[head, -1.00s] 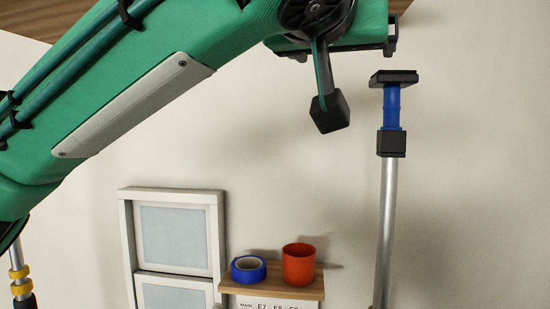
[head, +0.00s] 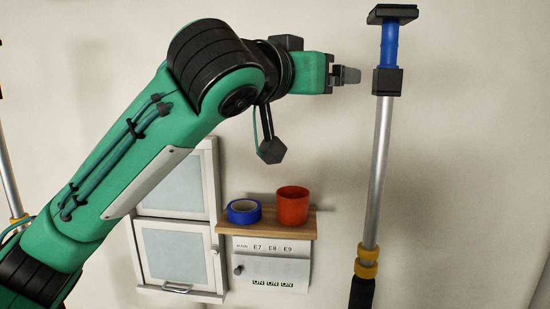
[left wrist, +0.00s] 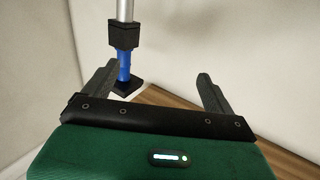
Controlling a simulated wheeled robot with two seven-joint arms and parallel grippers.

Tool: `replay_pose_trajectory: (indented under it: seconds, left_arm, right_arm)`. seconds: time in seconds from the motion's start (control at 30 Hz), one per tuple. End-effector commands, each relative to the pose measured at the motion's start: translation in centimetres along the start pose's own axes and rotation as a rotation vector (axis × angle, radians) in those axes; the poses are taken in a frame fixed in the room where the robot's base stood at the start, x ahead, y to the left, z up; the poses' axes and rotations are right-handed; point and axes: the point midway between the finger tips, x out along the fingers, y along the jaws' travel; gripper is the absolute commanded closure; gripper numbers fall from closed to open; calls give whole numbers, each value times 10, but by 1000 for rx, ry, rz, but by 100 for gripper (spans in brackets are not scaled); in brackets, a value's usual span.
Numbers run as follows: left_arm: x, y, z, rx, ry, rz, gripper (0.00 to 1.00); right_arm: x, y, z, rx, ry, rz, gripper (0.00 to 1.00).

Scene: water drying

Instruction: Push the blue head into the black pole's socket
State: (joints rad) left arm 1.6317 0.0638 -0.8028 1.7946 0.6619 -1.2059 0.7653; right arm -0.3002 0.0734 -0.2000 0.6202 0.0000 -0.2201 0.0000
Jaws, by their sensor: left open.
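The blue head (head: 389,46), with a flat black plate on top, stands upright at the top of the pole. Its lower end meets the black socket (head: 387,82) on the pole; how deep it sits is hidden. My left gripper (head: 351,75) is open and empty, just left of the socket in the head view. In the left wrist view, my fingers (left wrist: 158,70) are spread, with the blue head (left wrist: 124,65) and socket (left wrist: 123,37) beyond them, nearer the left finger. That view shows the plate below the socket. My right gripper is not in view.
The silver pole (head: 380,170) runs down to yellow collars (head: 367,262) and a black grip. Left of it, a wooden shelf (head: 265,228) holds blue tape (head: 243,212) and an orange cup (head: 292,205). A white cabinet (head: 176,255) stands beside it. The wall right of the pole is clear.

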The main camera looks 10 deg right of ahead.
Motion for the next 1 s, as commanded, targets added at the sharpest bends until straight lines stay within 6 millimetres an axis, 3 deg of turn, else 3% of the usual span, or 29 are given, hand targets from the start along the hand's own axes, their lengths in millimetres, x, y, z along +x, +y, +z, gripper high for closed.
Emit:
replay_pose_trajectory:
  seconds: [0.7, 1.0]
  left_arm:
    - [16, -63, 110, -10, 11, 55, 11]
    - [14, -80, 138, -8, 15, 42, 11]
  right_arm:
    - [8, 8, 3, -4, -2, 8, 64]
    - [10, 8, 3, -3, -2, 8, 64]
